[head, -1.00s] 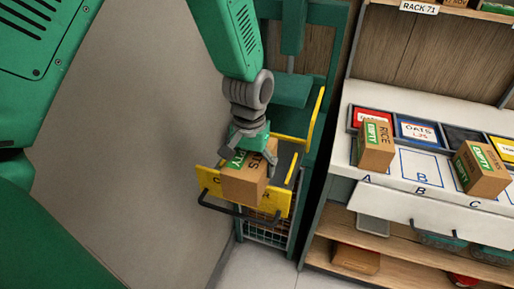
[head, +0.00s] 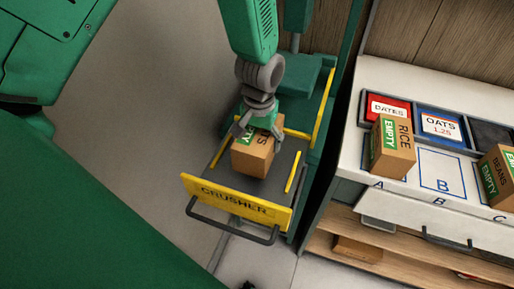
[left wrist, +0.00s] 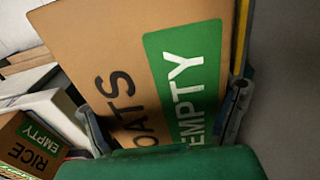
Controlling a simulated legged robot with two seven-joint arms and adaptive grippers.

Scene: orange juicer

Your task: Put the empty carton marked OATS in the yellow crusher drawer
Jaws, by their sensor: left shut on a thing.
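The OATS carton (head: 252,155) is a brown box with a green EMPTY label. My left gripper (head: 258,130) is shut on it from above. In the left wrist view the carton (left wrist: 130,60) fills the middle, with a finger on each side and OATS and EMPTY readable. The yellow crusher drawer (head: 238,203) is open, with its CRUSHER front towards me. The carton is over the drawer's dark floor, inside its yellow rails; whether it touches the floor I cannot tell. My right gripper is not in view.
A white shelf to the right holds the RICE carton (head: 392,147) at A and the BEANS carton (head: 497,178) near C. Spot B (head: 441,172) is empty. Bins marked DATES (head: 387,108) and OATS (head: 439,124) stand behind. A dark handle (head: 232,220) sticks out from the drawer front.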

